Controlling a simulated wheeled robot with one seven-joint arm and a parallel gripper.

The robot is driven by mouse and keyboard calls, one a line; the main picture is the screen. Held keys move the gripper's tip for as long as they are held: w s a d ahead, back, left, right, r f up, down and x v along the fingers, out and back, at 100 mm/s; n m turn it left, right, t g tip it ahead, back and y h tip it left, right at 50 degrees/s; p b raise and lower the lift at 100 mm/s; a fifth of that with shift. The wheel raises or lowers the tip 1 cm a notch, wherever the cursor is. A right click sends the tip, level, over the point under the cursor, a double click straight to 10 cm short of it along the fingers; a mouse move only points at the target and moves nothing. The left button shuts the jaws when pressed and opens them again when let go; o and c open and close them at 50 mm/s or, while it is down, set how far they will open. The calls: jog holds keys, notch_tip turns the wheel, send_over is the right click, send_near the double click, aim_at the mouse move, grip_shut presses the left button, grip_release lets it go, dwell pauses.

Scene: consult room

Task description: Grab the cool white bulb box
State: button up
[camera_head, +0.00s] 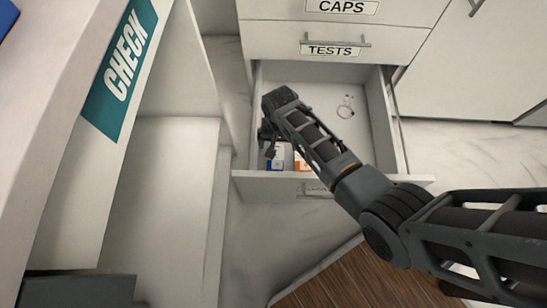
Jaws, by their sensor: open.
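An open drawer (319,77) holds two small boxes near its front wall. One is a white and blue box (276,163); the other is a white and orange box (301,162). Their print is too small to read, so I cannot tell for sure which is the cool white bulb box. My gripper (269,150) is open in the left part of the drawer, just above and beside the blue box. I cannot tell whether it touches the box. My arm reaches in from the lower right and hides part of the drawer floor and front.
A small ring-like item (346,106) lies at the drawer's back right. Closed drawers labelled TESTS (333,50) and CAPS (342,7) are above. A white unit with a teal CHECK sign (120,68) stands left. The drawer's back middle is clear.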

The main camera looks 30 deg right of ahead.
jog(key=b, duration=0.3)
send_over(276, 158)
jog(key=f, duration=0.4)
jog(key=shift+d+f, duration=0.2)
jog(key=shift+d, duration=0.1)
jog(key=shift+a+f+b, duration=0.2)
jog(key=shift+f+b, duration=0.9)
jog(key=shift+f, duration=0.85)
jog(key=shift+a+f+b, duration=0.15)
jog(key=shift+f+b, duration=0.95)
jog(key=shift+f, duration=0.85)
jog(key=shift+r, duration=0.1)
jog(key=c, duration=1)
